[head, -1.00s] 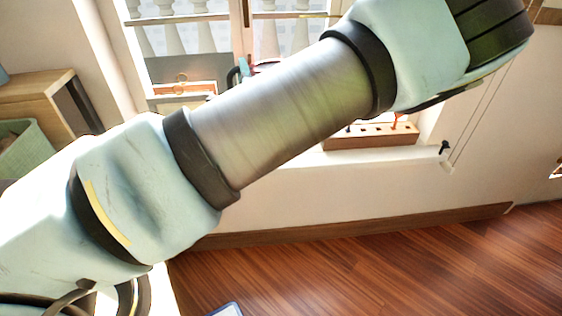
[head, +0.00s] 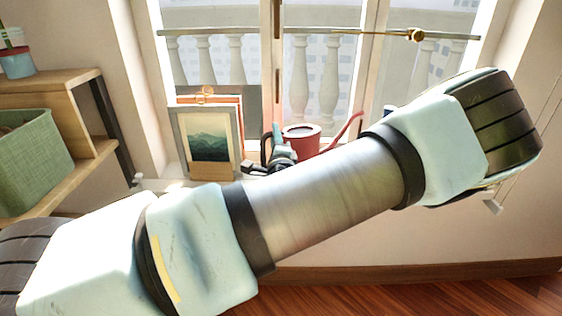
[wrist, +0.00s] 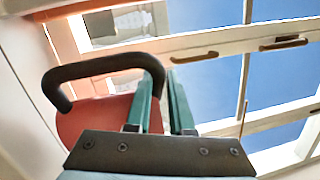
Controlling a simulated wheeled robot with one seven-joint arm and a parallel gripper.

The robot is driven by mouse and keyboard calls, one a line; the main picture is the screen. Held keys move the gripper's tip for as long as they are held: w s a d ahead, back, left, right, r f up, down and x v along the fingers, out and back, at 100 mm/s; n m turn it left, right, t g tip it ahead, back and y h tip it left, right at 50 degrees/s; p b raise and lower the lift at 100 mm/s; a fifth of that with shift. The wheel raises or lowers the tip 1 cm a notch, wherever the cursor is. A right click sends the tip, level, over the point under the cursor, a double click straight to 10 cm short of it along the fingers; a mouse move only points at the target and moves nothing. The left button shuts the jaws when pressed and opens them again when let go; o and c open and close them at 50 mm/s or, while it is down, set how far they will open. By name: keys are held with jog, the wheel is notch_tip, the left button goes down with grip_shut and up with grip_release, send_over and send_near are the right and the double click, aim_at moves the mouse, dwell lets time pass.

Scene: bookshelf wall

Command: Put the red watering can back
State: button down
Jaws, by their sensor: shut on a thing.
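The red watering can (head: 302,143) stands out in front of the window in the head view, with its thin spout pointing up to the right. My gripper (head: 277,142) is at the can's left side, by its black handle (head: 264,150). In the wrist view, my gripper's teal fingers (wrist: 165,98) are shut on the end of the black handle (wrist: 95,67), and the red body (wrist: 98,120) shows behind it. The can's lower part is hidden by my arm, so I cannot tell whether it touches the sill.
A framed mountain picture (head: 208,140) stands left of the can on the window sill. A wooden shelf (head: 50,83) with a green basket (head: 35,160) is at the far left. The window (head: 330,70) with a balustrade outside is behind. My arm covers much of the sill.

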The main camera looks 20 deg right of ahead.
jog(key=shift+f, duration=2.7)
jog(key=shift+f, duration=0.15)
jog(key=c, duration=0.8)
grip_release()
